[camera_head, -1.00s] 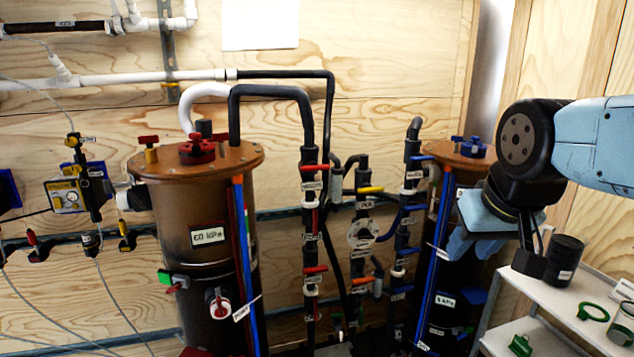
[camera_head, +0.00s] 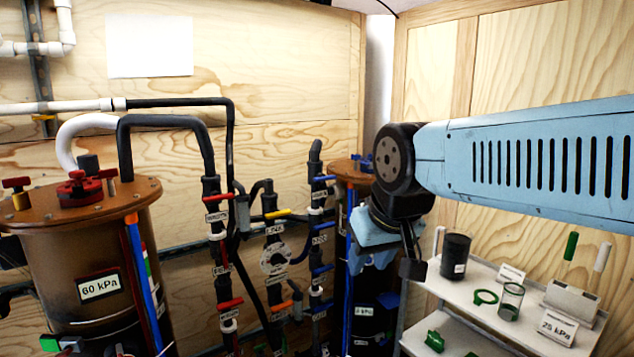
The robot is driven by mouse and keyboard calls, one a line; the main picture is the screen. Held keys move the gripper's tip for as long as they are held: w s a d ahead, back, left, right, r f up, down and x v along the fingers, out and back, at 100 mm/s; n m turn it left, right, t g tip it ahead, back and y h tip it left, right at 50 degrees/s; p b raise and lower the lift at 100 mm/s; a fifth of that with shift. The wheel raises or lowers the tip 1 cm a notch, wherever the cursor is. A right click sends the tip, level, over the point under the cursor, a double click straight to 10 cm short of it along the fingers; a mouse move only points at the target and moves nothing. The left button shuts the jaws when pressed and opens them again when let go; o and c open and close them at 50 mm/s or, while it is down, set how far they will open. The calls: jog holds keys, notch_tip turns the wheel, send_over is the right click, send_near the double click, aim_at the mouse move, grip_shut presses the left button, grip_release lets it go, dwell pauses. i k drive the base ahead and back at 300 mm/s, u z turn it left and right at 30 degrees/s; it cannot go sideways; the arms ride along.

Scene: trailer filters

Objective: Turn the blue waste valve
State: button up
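Several blue valve handles sit along a dark vertical pipe right of centre: an upper one (camera_head: 325,178), a middle one (camera_head: 320,225) and a lower one (camera_head: 322,269). White labels stand beside them, too small to read, so I cannot tell which one is the waste valve. My gripper (camera_head: 411,262) hangs below my wrist, to the right of these handles in the picture and apart from them. It shows as dark parts beside light blue ones. My wrist hides part of the right tank. I cannot tell whether the fingers are open.
A large brown tank (camera_head: 70,245) marked 60 kPa stands at left. Pipes with red handles (camera_head: 230,304) and a yellow handle (camera_head: 278,214) stand between it and the blue handles.

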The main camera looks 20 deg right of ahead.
aim_at(322, 177)
jog(key=u, duration=0.6)
jog(key=i, duration=0.1)
jog(key=z, duration=2.65)
jog(key=k, duration=0.6)
jog(key=u, duration=1.9)
jog(key=i, duration=0.9)
jog(key=u, duration=0.05)
